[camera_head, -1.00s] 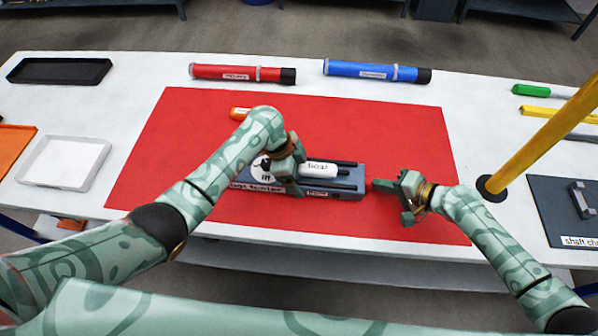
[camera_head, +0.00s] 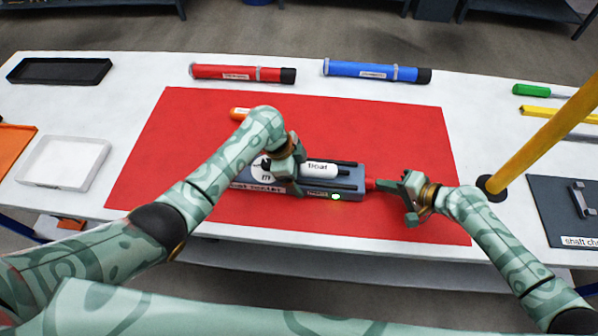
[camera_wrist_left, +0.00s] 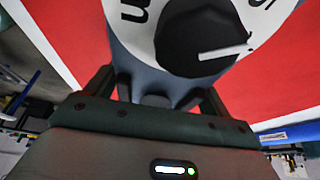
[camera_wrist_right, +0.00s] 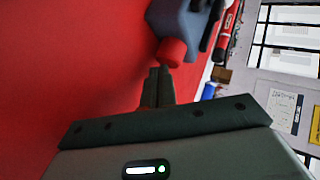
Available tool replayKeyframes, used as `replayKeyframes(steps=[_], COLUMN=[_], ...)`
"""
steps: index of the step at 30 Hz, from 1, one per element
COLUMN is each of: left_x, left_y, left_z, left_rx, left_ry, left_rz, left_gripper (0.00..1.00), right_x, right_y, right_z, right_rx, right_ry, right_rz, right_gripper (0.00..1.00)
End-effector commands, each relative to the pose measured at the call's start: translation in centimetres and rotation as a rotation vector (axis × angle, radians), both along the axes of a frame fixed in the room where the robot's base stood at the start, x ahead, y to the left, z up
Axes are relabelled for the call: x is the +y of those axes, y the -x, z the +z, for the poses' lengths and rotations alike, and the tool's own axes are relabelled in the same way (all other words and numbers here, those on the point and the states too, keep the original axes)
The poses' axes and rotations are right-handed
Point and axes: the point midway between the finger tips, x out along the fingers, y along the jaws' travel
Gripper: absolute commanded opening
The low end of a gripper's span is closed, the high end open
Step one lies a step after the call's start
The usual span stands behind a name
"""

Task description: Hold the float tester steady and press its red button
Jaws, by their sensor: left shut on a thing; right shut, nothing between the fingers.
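The float tester (camera_head: 330,193) is a grey-blue box lying on the red mat, with a white float (camera_head: 320,168) on top and a round dial (camera_head: 262,170) at its left. A small green light (camera_head: 338,196) glows on its front side. My left gripper (camera_head: 288,174) is shut on the tester's body; in the left wrist view its fingers (camera_wrist_left: 157,97) straddle the body beside the dial. The red button (camera_head: 371,184) sticks out of the tester's right end. My right gripper (camera_head: 404,189) is shut and empty, its fingertips (camera_wrist_right: 159,76) right at the button (camera_wrist_right: 172,51); contact is unclear.
The red mat (camera_head: 180,130) has free room around the tester. A red tube (camera_head: 225,72) and a blue tube (camera_head: 360,69) lie behind it. A yellow post (camera_head: 545,135) stands right of my right gripper.

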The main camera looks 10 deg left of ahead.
Motion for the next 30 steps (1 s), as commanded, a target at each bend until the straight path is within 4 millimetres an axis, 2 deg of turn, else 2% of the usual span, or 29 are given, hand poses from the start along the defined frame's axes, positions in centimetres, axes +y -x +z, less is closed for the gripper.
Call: replayKeyframes(steps=[5, 18, 30], left_x=[-0.1, -0.1, 0.0], left_y=[0.0, 0.0, -0.1], left_z=[0.1, 0.1, 0.1], left_rx=[-0.001, -0.001, -0.001], left_ry=[0.003, 0.003, 0.003], left_rz=[-0.001, -0.001, -0.001], left_gripper=[0.41, 0.41, 0.41], right_x=[-0.7, -5.6, -6.0], right_y=[0.0, 0.0, 0.0], right_z=[0.0, 0.0, 0.0], right_rx=[0.0, 0.001, 0.0], right_ry=[0.002, 0.001, 0.001], right_rz=[-0.002, -0.001, -0.001], right_gripper=[0.0, 0.0, 0.0])
